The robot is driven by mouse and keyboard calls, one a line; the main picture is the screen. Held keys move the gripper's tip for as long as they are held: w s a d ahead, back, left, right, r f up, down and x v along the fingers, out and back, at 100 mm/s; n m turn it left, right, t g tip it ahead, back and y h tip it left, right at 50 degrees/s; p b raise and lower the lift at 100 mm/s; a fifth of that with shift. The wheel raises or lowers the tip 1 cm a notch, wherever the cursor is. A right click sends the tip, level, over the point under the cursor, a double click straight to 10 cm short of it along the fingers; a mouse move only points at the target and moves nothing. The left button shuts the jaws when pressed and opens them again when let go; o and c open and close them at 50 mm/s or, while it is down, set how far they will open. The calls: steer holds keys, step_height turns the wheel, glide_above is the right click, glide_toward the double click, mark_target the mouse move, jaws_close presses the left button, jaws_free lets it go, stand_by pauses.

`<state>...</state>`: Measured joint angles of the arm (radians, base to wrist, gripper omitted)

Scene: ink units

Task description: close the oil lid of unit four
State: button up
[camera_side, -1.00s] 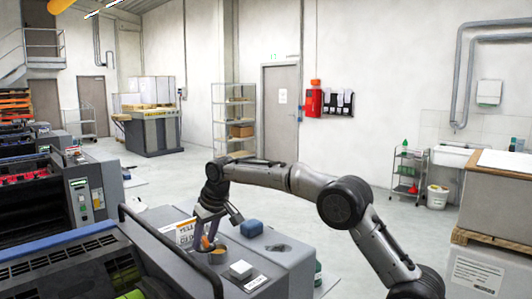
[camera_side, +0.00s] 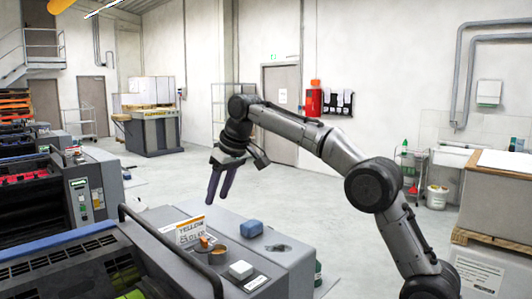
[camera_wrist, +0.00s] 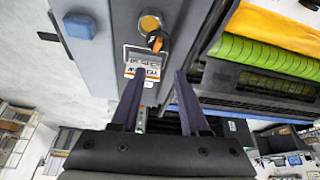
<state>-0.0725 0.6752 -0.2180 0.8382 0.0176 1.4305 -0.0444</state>
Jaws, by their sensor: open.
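The grey press unit in front carries a round filler opening (camera_side: 217,255), which shows golden inside in the wrist view (camera_wrist: 150,23). The oil lid, dark with an orange part (camera_side: 204,241), stands at the opening's edge; in the wrist view the lid (camera_wrist: 156,41) lies beside the opening, leaving the golden disc uncovered. A white and orange label reading YELLOW (camera_side: 189,231) is right behind it. My gripper (camera_side: 217,199) is open and empty, above the unit and apart from the lid. In the wrist view its fingers (camera_wrist: 159,75) point towards the label and lid.
The air around my gripper is clear.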

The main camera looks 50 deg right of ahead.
steer(key=s+d+r+n+t, duration=0.1)
steer(key=s+d+r, duration=0.1)
steer(key=s+r, duration=0.9)
steer(key=shift+s+r+y, duration=0.15)
steer(key=shift+s+y, duration=0.15)
steer(key=shift+s, duration=1)
steer(key=m+g+h, duration=0.1)
steer(key=m+h, duration=0.1)
steer(key=m, duration=0.3)
glide_above(204, 239)
steer(key=s+a, duration=0.1)
steer(key=s, duration=0.5)
step_height(204, 239, down, 13)
steer(key=x, duration=1.3)
steer(key=shift+f, duration=0.35)
